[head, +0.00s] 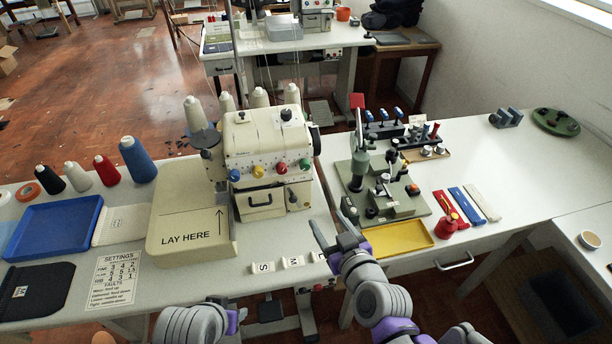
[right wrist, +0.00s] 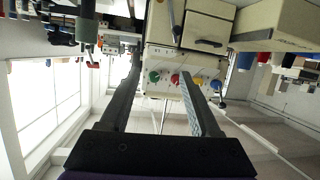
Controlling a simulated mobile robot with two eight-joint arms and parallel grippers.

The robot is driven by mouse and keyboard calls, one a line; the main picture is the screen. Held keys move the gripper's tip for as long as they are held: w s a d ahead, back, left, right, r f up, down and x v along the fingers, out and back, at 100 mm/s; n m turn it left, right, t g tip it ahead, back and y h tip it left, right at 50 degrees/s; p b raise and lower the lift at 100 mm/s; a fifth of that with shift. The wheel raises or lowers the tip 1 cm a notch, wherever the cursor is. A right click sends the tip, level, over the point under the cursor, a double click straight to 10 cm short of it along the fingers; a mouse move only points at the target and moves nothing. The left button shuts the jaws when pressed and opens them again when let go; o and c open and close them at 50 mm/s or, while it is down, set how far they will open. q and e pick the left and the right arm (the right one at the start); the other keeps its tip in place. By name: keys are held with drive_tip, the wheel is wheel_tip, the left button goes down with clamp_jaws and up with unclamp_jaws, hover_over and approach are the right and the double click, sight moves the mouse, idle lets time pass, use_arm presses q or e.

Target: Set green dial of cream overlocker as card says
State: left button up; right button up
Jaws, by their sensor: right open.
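The cream overlocker (head: 268,143) stands on the near table with blue, yellow, red and green dials in a row on its front. The green dial (head: 304,164) is the rightmost; its setting is too small to read. In the upside-down right wrist view the green dial (right wrist: 154,77) shows between my fingers, farther off. The settings card (head: 115,278) lies at the table's front left, with rows of small numbers I cannot read surely. My right gripper (head: 328,221) is open and empty, in front of the overlocker and below the green dial, apart from it. My left gripper (head: 241,316) is barely visible at the bottom edge.
A flat bed marked LAY HERE (head: 190,238) sticks out left of the machine. Small letter blocks (head: 291,262) stand along the front edge. A green button machine (head: 385,190) and a yellow tray (head: 404,239) lie to the right. A blue tray (head: 58,226) and thread cones (head: 137,160) are left.

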sight(305, 168)
drive_tip(key=w+a+t, duration=0.1)
drive_tip(key=w+a, duration=0.1)
drive_tip(key=w, duration=0.2)
drive_tip(key=w+a+r+t, duration=0.1)
drive_tip(key=w+a, duration=0.1)
drive_tip(key=w, duration=0.3)
drive_tip(key=w+a+r+t+h, duration=0.1)
drive_tip(key=w+a+t, duration=0.1)
drive_tip(key=w, duration=0.3)
drive_tip(key=shift+w+m, duration=0.2)
drive_tip(key=shift+m, duration=0.1)
clamp_jaws()
